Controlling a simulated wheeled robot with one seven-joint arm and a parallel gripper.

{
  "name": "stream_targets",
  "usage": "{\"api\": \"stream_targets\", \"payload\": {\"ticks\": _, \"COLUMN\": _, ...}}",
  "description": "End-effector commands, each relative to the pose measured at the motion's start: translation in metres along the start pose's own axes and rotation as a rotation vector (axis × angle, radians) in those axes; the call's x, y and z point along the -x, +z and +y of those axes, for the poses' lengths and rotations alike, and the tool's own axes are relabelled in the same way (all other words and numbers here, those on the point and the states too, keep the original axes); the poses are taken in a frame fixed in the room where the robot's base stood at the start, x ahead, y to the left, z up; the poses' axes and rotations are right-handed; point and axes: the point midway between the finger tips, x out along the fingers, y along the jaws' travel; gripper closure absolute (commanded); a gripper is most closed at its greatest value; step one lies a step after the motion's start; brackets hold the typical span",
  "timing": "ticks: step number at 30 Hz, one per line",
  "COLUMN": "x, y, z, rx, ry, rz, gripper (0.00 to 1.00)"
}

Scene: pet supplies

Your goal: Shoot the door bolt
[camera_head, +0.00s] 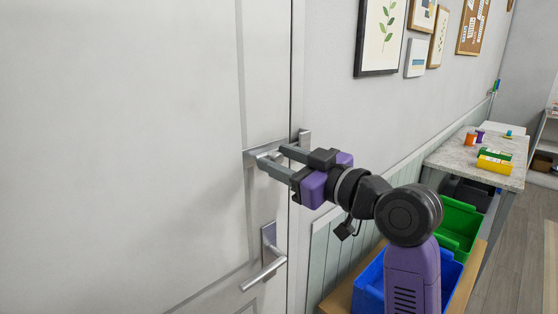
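The white door (130,150) fills the left of the view and looks closed against its frame. A silver door bolt (257,151) is mounted near the door's right edge. Its keeper (304,137) is on the frame to the right. My gripper (271,156) reaches the bolt from the right, with its two grey fingers apart. What looks like the bolt's small knob lies between the fingertips; I cannot tell whether they touch it. The fingers partly hide the bolt's bar, so its exact position is unclear.
A lever handle (265,272) sticks out of the door below the bolt. Framed pictures (381,35) hang on the wall.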

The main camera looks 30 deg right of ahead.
Motion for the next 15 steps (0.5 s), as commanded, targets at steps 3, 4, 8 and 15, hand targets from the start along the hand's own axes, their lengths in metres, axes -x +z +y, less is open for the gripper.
{"api": "stream_targets", "payload": {"ticks": 3, "x": 0.000, "y": 0.000, "z": 0.000, "rx": 0.000, "ry": 0.000, "rz": 0.000, "gripper": 0.57}}
{"api": "stream_targets", "payload": {"ticks": 4, "x": 0.000, "y": 0.000, "z": 0.000, "rx": 0.000, "ry": 0.000, "rz": -0.001, "gripper": 0.57}}
{"api": "stream_targets", "payload": {"ticks": 8, "x": 0.001, "y": 0.001, "z": 0.000, "rx": 0.000, "ry": 0.000, "rz": -0.001, "gripper": 0.57}}
{"api": "stream_targets", "payload": {"ticks": 15, "x": 0.029, "y": 0.003, "z": 0.000, "rx": 0.002, "ry": 0.002, "rz": 0.000, "gripper": 0.57}}
